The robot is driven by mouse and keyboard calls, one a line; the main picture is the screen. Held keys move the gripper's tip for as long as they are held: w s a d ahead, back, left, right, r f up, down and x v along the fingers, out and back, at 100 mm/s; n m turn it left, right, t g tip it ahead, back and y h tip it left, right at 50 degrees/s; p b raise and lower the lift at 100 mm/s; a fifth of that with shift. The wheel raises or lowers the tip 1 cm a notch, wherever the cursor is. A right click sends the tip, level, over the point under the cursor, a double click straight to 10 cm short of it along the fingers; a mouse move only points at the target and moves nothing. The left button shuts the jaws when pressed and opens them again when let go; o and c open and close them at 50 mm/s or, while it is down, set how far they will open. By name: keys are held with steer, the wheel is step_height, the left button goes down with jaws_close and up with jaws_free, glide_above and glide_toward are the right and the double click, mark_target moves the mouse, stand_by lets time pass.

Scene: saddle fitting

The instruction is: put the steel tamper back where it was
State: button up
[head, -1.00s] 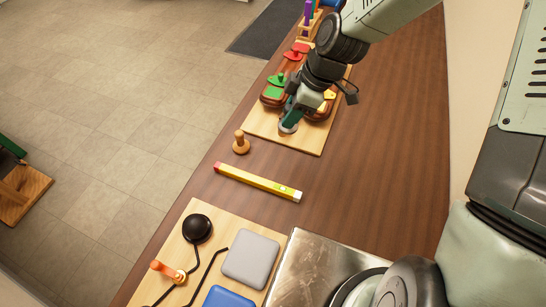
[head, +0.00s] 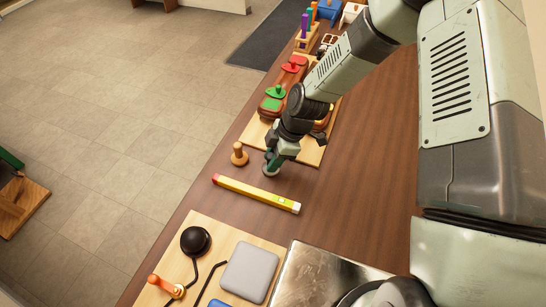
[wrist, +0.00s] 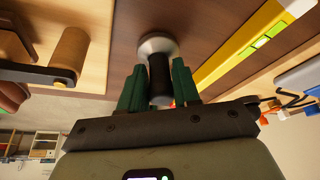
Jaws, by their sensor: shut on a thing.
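My gripper (head: 271,164) is shut on the steel tamper, its green fingers on either side of the dark handle. In the wrist view, the steel tamper (wrist: 158,48) shows a round silver end pointing away from my gripper (wrist: 159,88), toward the brown table. I cannot tell whether that end touches the table. In the head view the tamper is mostly hidden by the fingers. My gripper is over the table between the wooden board (head: 312,152) and the yellow level-like bar (head: 257,193), just right of a small wooden knobbed piece (head: 239,154).
The board carries red and green knobbed pieces (head: 274,92). Another board (head: 219,227) at the front holds a black knob, an orange-handled piece and a grey pad (head: 250,272). A metal plate (head: 311,267) lies beside it. The table (head: 355,190) right of my gripper is clear.

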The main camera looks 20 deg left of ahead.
steer(key=o, duration=1)
steer(key=shift+f, duration=0.15)
steer(key=shift+c, duration=0.2)
steer(key=w+d+r+m+t+h, duration=0.1)
steer(key=d+r+m, duration=0.1)
steer(key=d+r, duration=0.35)
steer(key=w+d+r+m+t+h, duration=0.1)
steer(key=d+r, duration=0.2)
steer(key=r, duration=0.6)
steer(key=w+d+r+m, duration=0.1)
steer(key=d+r+m, duration=0.1)
steer(key=d+r, duration=0.35)
steer(key=s+d+r+m+t+h, duration=0.25)
steer(key=d+r+m, duration=0.4)
steer(key=r, duration=0.55)
steer(key=s+d+r+m+t, duration=0.1)
steer(key=s+d+r+m, duration=0.2)
steer(key=s+m, duration=0.3)
steer(key=s+d+r+m+t, duration=0.2)
steer(key=s+d+r+m, duration=0.2)
steer(key=s+r+m, duration=0.2)
steer(key=shift+s+d+r+y, duration=0.3)
steer(key=shift+s+y, duration=0.05)
steer(key=shift+s, duration=0.7)
